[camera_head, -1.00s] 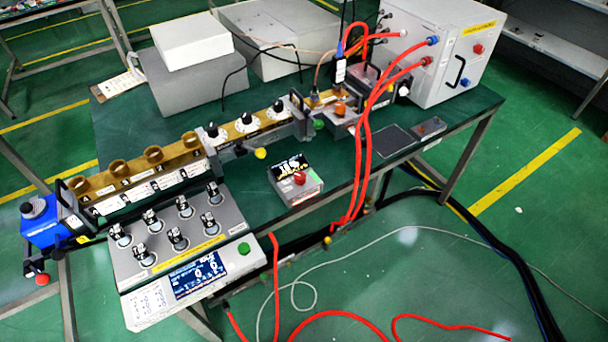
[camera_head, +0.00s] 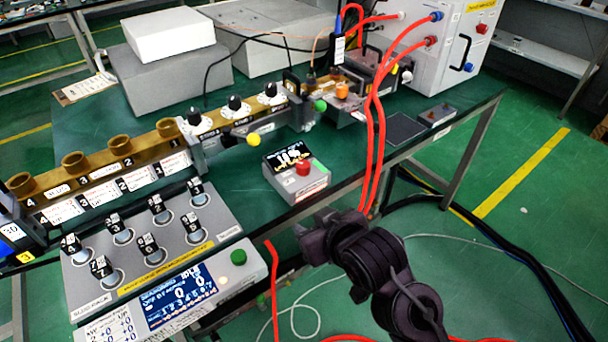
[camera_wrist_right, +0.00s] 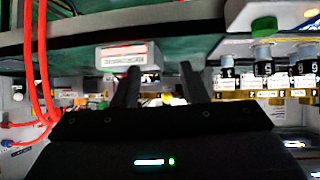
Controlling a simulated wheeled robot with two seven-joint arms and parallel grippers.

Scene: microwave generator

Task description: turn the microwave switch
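A small grey control box (camera_head: 296,184) with a red button (camera_head: 303,168) and a black label stands near the table's front edge. In the right wrist view its labelled front (camera_wrist_right: 124,57) shows ahead of the left finger. A large white cabinet (camera_head: 425,50) at the back right carries a red knob (camera_head: 482,28), a blue knob (camera_head: 468,67) and a black handle. I cannot tell which part is the microwave switch. My right gripper (camera_head: 312,232) is in front of and below the small box, apart from it. Its fingers (camera_wrist_right: 159,72) are spread and empty. My left gripper is out of view.
A sloped panel (camera_head: 150,245) with several black knobs, a screen and a green button (camera_head: 238,257) lies at the left. Red hoses (camera_head: 374,150) hang over the table edge beside my right gripper. Grey boxes (camera_head: 180,75) fill the back of the table.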

